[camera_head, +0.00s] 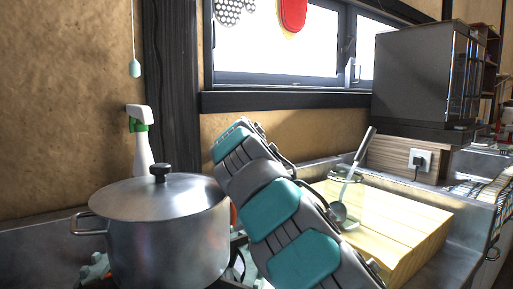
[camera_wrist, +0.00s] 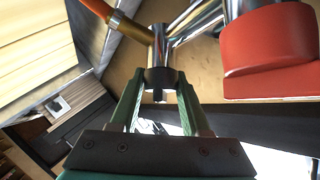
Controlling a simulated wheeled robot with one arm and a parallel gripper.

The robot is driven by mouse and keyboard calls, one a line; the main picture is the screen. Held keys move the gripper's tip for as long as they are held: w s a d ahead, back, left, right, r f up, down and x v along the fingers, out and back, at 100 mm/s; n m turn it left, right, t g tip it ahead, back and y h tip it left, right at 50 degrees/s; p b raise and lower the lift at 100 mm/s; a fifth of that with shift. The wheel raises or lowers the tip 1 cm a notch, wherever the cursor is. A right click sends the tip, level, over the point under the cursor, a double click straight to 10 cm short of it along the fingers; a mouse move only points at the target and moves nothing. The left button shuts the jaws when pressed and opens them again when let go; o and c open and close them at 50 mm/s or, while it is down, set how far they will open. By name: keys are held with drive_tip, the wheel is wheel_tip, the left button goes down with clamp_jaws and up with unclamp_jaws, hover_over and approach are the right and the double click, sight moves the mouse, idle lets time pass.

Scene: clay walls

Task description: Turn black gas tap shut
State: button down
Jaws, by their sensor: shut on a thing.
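In the wrist view, my gripper (camera_wrist: 160,85) has its two green fingers closed on the sides of a small black tap (camera_wrist: 160,76). The tap sits on a shiny metal pipe fitting (camera_wrist: 159,45), where pipes branch off. An orange hose (camera_wrist: 126,26) with a brass-coloured end joins the fitting on the left. A red rounded body (camera_wrist: 269,45) is close by on the right. In the head view, my teal and grey arm reaches across the middle and hides the tap and my fingertips.
A large steel pot (camera_head: 165,235) with a lid stands left of my arm, a spray bottle (camera_head: 142,150) behind it. On the right are a wooden board (camera_head: 405,228), a jar holding a ladle (camera_head: 340,212), and a dark oven-like box (camera_head: 412,80). The window wall bounds the back.

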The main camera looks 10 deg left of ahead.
drive_tip(key=shift+r, duration=0.1)
idle(0.5)
drive_tip(key=shift+c, duration=2)
unclamp_jaws()
drive_tip(key=shift+s+d+b, duration=0.1)
drive_tip(key=shift+s+b, duration=0.45)
drive_tip(key=shift+s, duration=0.25)
drive_tip(key=b+v, duration=0.2)
drive_tip(key=v, duration=0.4)
drive_tip(key=shift+r, duration=0.2)
drive_tip(key=shift+s, duration=0.1)
